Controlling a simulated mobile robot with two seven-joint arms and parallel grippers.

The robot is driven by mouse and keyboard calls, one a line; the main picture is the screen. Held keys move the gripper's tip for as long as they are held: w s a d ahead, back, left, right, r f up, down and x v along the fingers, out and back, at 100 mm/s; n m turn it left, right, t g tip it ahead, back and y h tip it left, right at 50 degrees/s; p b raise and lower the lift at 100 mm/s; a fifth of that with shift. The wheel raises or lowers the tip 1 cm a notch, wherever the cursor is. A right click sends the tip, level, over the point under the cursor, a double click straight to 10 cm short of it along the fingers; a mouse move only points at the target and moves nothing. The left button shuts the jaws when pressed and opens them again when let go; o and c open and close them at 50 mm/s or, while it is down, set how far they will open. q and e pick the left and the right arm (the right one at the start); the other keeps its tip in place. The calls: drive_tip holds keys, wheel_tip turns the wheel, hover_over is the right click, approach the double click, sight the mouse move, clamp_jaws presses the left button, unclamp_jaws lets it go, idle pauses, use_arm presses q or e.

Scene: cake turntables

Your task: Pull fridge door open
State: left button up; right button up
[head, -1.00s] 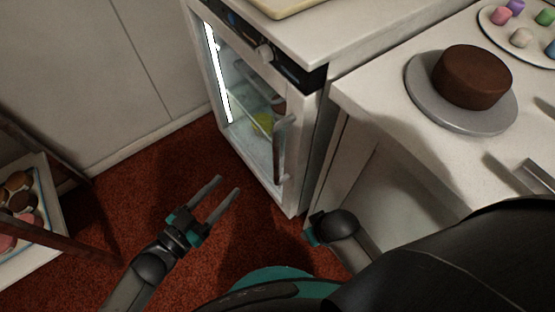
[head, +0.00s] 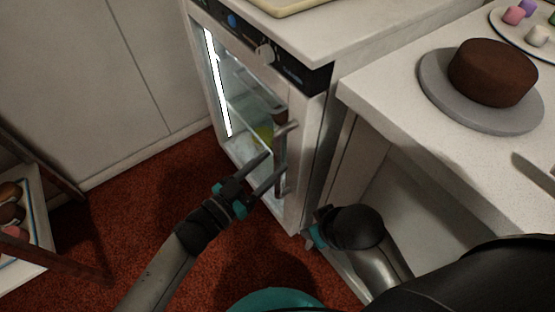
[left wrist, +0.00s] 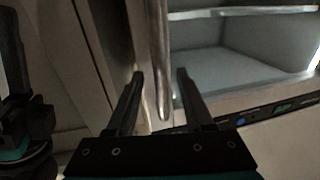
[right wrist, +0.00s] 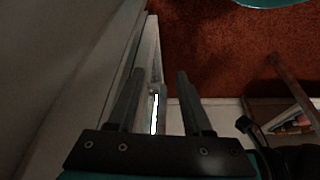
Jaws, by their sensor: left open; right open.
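The fridge (head: 310,120) stands under the counter, with a glass door (head: 240,105) that looks closed. Its upright metal handle (head: 281,150) is on the door's right side. In the left wrist view, the handle (left wrist: 160,60) runs down between the spread fingers (left wrist: 160,85), apparently not clamped. My right gripper (right wrist: 160,75) is open, with a pale upright edge of the fridge front showing between and beyond its fingers. In the head view it is mostly hidden behind its wrist, low beside the fridge's right corner.
A white counter (head: 390,90) at right holds a chocolate cake (head: 492,72) on a grey turntable (head: 440,100) and a plate of coloured pieces (head: 508,32). A wooden rack (head: 60,235) with treats stands at left. Red carpet (head: 130,200) is clear before the fridge.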

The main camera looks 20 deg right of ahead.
sight(275, 161)
use_arm(q)
drive_tip(key=shift+b+x, duration=0.4)
drive_tip(key=shift+x, duration=1.1)
use_arm(e)
drive_tip(key=shift+r, duration=1.2)
use_arm(q)
clamp_jaws()
